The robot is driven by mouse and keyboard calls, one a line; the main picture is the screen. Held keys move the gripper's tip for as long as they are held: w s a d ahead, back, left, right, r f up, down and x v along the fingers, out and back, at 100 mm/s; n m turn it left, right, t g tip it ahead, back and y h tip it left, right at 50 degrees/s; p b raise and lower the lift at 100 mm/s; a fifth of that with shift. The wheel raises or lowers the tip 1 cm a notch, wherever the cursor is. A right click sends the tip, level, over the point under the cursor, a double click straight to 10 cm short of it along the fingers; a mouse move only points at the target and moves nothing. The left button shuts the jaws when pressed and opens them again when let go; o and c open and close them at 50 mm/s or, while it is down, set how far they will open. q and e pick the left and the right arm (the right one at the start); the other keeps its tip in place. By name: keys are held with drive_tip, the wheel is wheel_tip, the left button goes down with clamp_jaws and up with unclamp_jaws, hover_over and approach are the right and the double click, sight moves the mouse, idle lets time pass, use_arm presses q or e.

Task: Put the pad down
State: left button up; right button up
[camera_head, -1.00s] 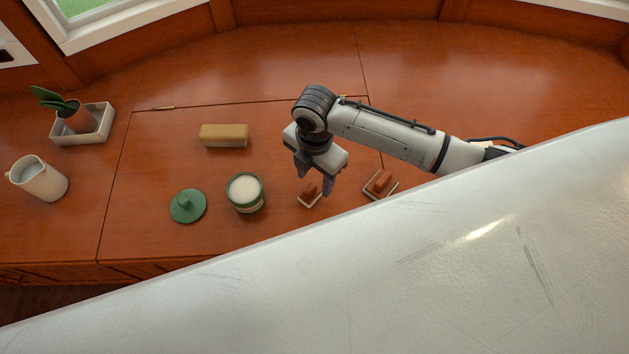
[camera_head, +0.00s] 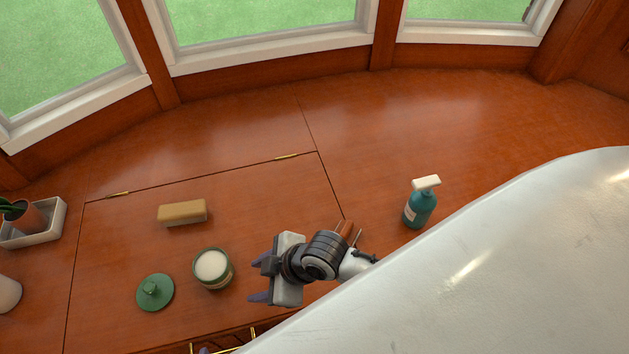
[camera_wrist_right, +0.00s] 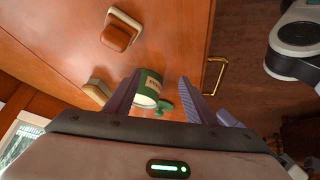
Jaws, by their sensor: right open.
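A pad with a reddish-brown top on a pale base (camera_wrist_right: 121,30) lies on the desk in the right wrist view, apart from my fingers. In the head view a brown pad (camera_head: 347,229) shows partly behind my right wrist. I cannot tell whether these are the same pad; another may be hidden under my arm. My right gripper (camera_head: 258,280) is open and empty above the desk, right of the green jar (camera_head: 212,268). In the wrist view its fingers (camera_wrist_right: 160,95) stand apart, with the jar seen beyond them. My left gripper is not in view.
A green lid (camera_head: 155,292) lies left of the jar, and a tan block (camera_head: 183,212) behind it. A teal spray bottle (camera_head: 420,205) stands at right. A planter tray (camera_head: 45,230) is far left. The desk's back is clear. A large white surface covers the lower right.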

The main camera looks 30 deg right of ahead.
drive_tip(key=s+d+m+t, duration=0.1)
drive_tip(key=s+d+m, duration=0.1)
drive_tip(key=d+m, duration=0.1)
drive_tip(key=s+d+m+t+h, duration=0.1)
drive_tip(key=s+d+m, duration=0.1)
drive_tip(key=d+m, duration=0.1)
drive_tip(key=s+d+f+m+t+h, duration=0.1)
drive_tip(key=s+d+m, duration=0.2)
drive_tip(key=shift+s+t, duration=0.1)
drive_tip(key=shift+t, duration=0.3)
drive_tip(key=shift+s+d, duration=0.15)
drive_tip(key=shift+d, duration=0.1)
drive_tip(key=shift+s+d+r+p, duration=0.1)
drive_tip(key=shift+d+r+p, duration=0.05)
drive_tip(key=shift+r+p, duration=0.75)
drive_tip(key=shift+f, duration=0.35)
